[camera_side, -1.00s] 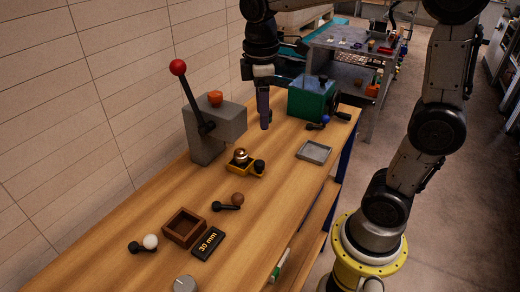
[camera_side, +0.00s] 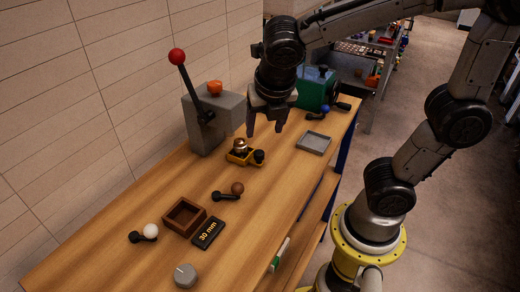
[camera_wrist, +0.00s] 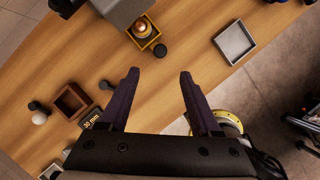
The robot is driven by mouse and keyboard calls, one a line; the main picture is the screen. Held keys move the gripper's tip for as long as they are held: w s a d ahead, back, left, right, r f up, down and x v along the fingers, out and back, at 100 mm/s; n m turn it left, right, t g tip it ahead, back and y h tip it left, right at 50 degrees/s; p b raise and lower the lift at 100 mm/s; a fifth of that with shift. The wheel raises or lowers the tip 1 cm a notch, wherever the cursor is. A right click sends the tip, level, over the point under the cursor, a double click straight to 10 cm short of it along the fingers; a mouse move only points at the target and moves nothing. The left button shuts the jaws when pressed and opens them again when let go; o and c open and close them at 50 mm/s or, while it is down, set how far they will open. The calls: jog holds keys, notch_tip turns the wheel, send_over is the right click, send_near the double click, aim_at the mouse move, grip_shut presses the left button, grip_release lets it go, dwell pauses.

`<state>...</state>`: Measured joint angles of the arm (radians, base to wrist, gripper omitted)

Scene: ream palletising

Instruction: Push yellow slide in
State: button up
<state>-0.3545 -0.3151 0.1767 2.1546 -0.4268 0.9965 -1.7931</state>
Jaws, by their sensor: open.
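The yellow slide (camera_side: 245,161) sticks out in front of the grey block of the lever press (camera_side: 210,130). It carries a copper-gold rounded piece (camera_side: 240,145) and has a black knob (camera_side: 259,155) at its outer end. The slide also shows at the top of the wrist view (camera_wrist: 151,43), with its knob toward my gripper. My gripper (camera_side: 265,129) is open and empty, pointing down above the bench, just right of the slide and apart from it. In the wrist view, the gripper's (camera_wrist: 160,74) dark fingers are spread wide with bare wood between them.
A grey tray (camera_side: 314,143) lies right of my gripper, and a green box (camera_side: 314,92) stands behind. Nearer are a brown-knobbed lever (camera_side: 227,196), a wooden box (camera_side: 182,217), a "30 mm" block (camera_side: 208,233), a white-knobbed lever (camera_side: 143,233) and a grey dial (camera_side: 185,275).

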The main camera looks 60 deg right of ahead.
aim_at(259, 153)
jog(key=x, duration=1.1)
grip_shut()
jog(key=shift+w, duration=0.1)
dwell(1.1)
